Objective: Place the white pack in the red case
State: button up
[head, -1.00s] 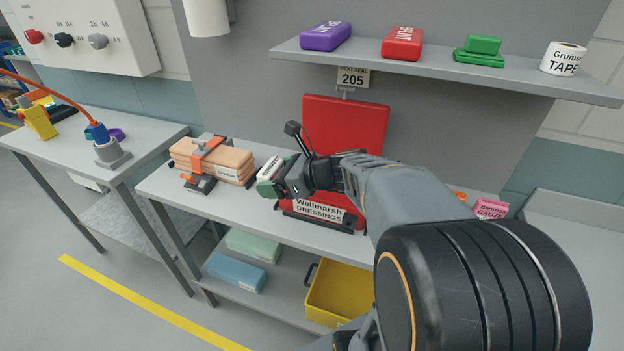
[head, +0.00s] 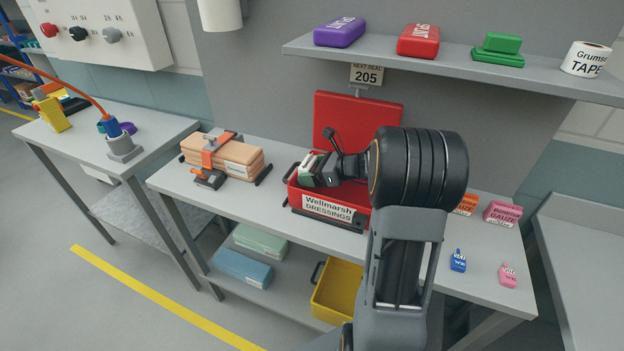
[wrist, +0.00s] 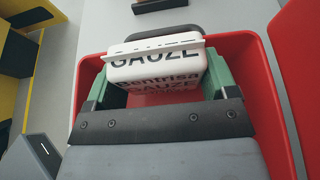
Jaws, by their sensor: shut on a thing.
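The red case (head: 347,193) labelled "Wellmarsh DRESSINGS" stands open on the bench, its lid upright at the back. My gripper (head: 311,168) is over the left part of the case. In the wrist view, the green-padded fingers are shut on a white pack (wrist: 160,65) marked "GAUZE". The red case walls (wrist: 262,80) show around and behind the pack. I cannot tell whether the pack touches the case floor. My arm hides the right part of the case in the head view.
Tan packs (head: 222,155) in an orange-strapped clamp stand left of the case. An orange box (head: 466,204), a pink gauze box (head: 502,213) and blue (head: 458,261) and pink (head: 508,275) tags lie to the right. A shelf (head: 450,68) overhangs the bench. A yellow bin (head: 338,289) sits below.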

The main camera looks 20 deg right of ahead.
jog(key=shift+w+d+f, duration=0.1)
jog(key=shift+f, duration=1.6)
jog(key=shift+f, duration=0.1)
jog(key=shift+f, duration=0.2)
jog(key=o, duration=0.8)
jog(key=shift+r, duration=0.3)
jog(key=shift+d+r, duration=0.15)
jog(key=shift+d, duration=0.05)
jog(key=v, duration=0.7)
